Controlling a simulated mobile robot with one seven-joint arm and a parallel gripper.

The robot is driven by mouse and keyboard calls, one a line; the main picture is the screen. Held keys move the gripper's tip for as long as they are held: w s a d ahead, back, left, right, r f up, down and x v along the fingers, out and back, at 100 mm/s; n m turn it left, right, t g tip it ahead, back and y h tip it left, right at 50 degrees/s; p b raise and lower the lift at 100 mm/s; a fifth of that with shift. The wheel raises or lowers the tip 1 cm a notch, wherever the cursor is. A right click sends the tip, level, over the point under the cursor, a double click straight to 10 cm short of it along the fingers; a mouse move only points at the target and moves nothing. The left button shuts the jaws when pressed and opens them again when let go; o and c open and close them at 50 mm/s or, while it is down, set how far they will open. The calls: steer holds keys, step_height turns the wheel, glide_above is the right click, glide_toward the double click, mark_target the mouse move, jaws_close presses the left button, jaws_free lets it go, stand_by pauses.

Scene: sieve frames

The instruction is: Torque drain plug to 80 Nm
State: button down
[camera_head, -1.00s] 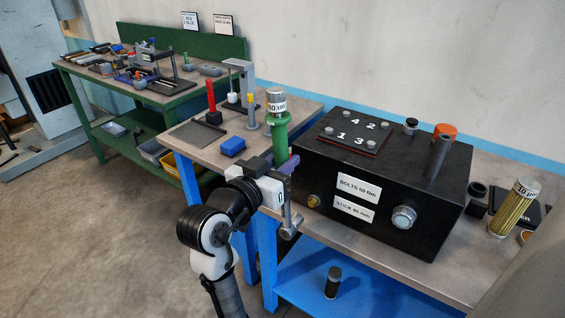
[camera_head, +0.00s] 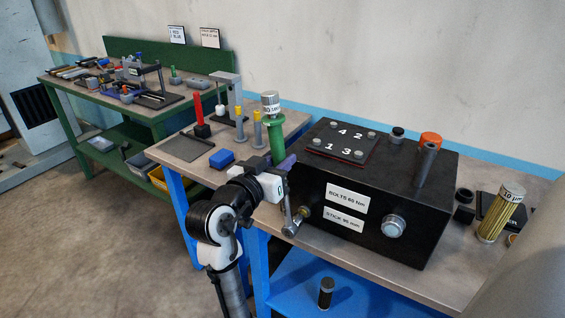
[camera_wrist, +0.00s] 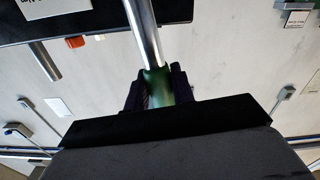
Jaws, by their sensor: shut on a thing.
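The black tank (camera_head: 385,185) stands on the blue-legged bench. Its brass drain plug (camera_head: 303,213) sits low on the front left face. My gripper (camera_head: 281,165) is shut on the green-handled torque wrench (camera_head: 277,143), which stands nearly upright with its numbered cap (camera_head: 270,103) on top. Its lower metal head (camera_head: 291,226) is right beside the plug; I cannot tell whether it is seated on it. In the wrist view, my gripper (camera_wrist: 156,88) closes around the green handle (camera_wrist: 156,85), and the metal shaft (camera_wrist: 143,35) runs out of frame.
The tank's front has a large round fitting (camera_head: 392,226) and two labels, BOLTS (camera_head: 347,198) and STICK (camera_head: 343,219). A blue block (camera_head: 221,158) and a flat tray (camera_head: 181,148) lie left of my arm. A dark cylinder (camera_head: 326,292) stands on the lower shelf.

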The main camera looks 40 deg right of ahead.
steer(key=w+a+f+n+p, duration=0.1)
steer(key=w+a+f+n, duration=0.3)
steer(key=w+n, duration=0.3)
steer(key=shift+w+f+p, duration=0.3)
steer(key=shift+w+f, duration=0.3)
steer(key=shift+w, duration=1)
steer(key=shift+a, duration=0.1)
steer(key=shift+r, duration=0.1)
steer(key=shift+x, duration=0.95)
steer(key=c, duration=1.8)
jaws_free()
jaws_close()
